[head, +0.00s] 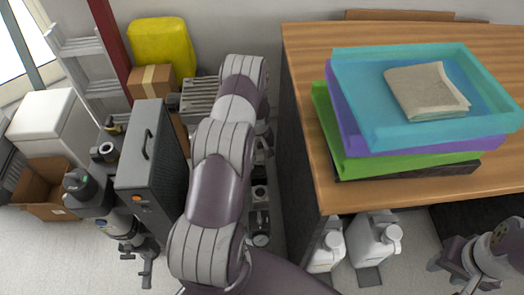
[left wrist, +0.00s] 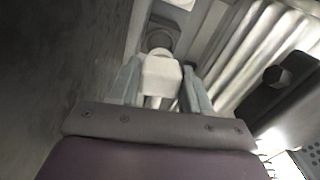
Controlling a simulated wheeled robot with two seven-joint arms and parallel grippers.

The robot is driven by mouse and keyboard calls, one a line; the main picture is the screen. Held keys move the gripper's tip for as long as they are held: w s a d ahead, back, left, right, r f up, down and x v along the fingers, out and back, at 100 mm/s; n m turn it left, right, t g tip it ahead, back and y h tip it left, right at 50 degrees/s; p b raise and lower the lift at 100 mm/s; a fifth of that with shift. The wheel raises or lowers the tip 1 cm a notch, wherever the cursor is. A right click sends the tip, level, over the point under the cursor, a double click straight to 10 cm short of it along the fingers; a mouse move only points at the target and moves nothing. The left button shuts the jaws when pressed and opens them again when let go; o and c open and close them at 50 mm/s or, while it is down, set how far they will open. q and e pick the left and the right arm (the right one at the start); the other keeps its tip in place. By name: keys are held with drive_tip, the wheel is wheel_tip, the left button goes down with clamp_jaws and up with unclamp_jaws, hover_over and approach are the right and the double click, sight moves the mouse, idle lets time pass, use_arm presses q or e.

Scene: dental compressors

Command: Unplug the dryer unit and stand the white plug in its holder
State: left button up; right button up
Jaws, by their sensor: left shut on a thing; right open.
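In the left wrist view my left gripper (left wrist: 160,88) is shut on the white plug (left wrist: 162,74), with a finger on each side of it. A dark round part (left wrist: 158,40) lies just beyond the plug; I cannot tell whether the plug is seated in a socket. In the head view my left arm reaches away between the dark case and the desk, and its gripper and the plug are hidden. I cannot tell for sure which unit is the dryer. I cannot make out the plug's holder. My right gripper (head: 446,265) is open and empty at the lower right.
A dark upright case (head: 146,165) with a handle stands left of my arm, near a ribbed metal unit (head: 199,97). A wooden desk (head: 304,118) with stacked trays (head: 355,125) stands to the right. White jugs (head: 372,240) stand below it. A cardboard box (head: 45,185) is far left.

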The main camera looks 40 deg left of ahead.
use_arm(q)
drive_tip(key=shift+w+a, duration=0.1)
drive_tip(key=shift+a, duration=0.05)
drive_tip(key=shift+f, duration=0.25)
drive_tip(key=shift+f+b, duration=2.05)
drive_tip(key=shift+f, duration=0.35)
drive_tip(key=shift+f, duration=0.15)
drive_tip(key=shift+f+b, duration=0.85)
drive_tip(key=shift+f, duration=0.05)
drive_tip(key=o, duration=1.1)
drive_tip(key=shift+r, duration=0.1)
wheel_tip(320, 180, up, 13)
drive_tip(key=p, duration=0.2)
drive_tip(key=shift+p, duration=0.35)
